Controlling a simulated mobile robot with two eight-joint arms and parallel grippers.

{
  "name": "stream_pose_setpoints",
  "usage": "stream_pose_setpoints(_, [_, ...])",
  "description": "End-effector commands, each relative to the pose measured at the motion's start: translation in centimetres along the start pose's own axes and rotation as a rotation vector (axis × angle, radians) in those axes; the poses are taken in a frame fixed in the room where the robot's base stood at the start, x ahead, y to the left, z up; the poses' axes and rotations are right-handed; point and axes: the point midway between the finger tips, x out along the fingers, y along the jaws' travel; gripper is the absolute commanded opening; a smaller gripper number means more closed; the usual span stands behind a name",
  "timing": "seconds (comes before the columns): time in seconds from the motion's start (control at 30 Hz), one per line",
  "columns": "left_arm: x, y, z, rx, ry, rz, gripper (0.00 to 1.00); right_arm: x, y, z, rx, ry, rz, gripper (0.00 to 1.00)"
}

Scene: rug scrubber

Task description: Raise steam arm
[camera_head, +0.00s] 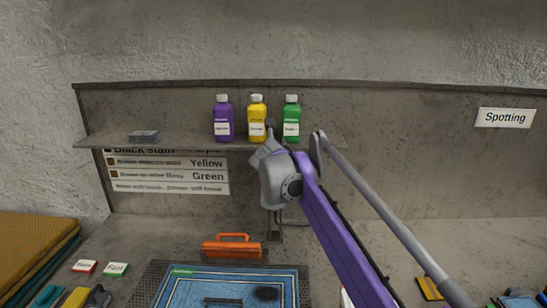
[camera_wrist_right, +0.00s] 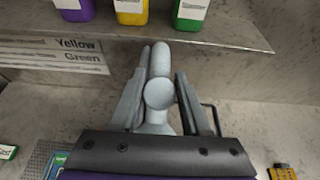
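My right gripper (camera_head: 268,148) reaches in from the lower right, at the front of the shelf in the head view. In the right wrist view its two grey fingers (camera_wrist_right: 160,90) stand on either side of a pale grey jointed part with a round knob (camera_wrist_right: 159,94), which looks like the steam arm. The knob nearly fills the gap, and I cannot tell whether both fingers press on it. In the head view most of this part is hidden behind the gripper, and a dark bracket (camera_head: 274,228) shows below it. My left gripper is not in view.
A shelf (camera_head: 180,141) with purple (camera_head: 223,119), yellow (camera_head: 257,119) and green (camera_head: 291,119) bottles is close to the gripper. A long grey tube (camera_head: 385,222) slants down to the right. Below are an orange-handled tool (camera_head: 231,248) and a blue rug (camera_head: 185,292).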

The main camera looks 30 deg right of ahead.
Motion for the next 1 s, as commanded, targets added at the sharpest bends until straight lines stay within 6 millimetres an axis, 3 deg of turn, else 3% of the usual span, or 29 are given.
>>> stream_pose_setpoints(0.03, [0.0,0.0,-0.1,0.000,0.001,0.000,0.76,0.0,0.0,0.1,0.000,-0.002,0.000,0.56])
stream_pose_setpoints(0.13, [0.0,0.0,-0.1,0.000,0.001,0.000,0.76,0.0,0.0,0.1,0.001,0.000,-0.001,0.74])
stream_pose_setpoints(0.53, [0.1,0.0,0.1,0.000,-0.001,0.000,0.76,-0.8,0.0,-0.1,0.001,0.003,-0.001,0.75])
stream_pose_setpoints(1.0, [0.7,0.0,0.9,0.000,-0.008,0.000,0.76,-9.2,0.1,-0.1,0.001,0.002,0.000,0.75])
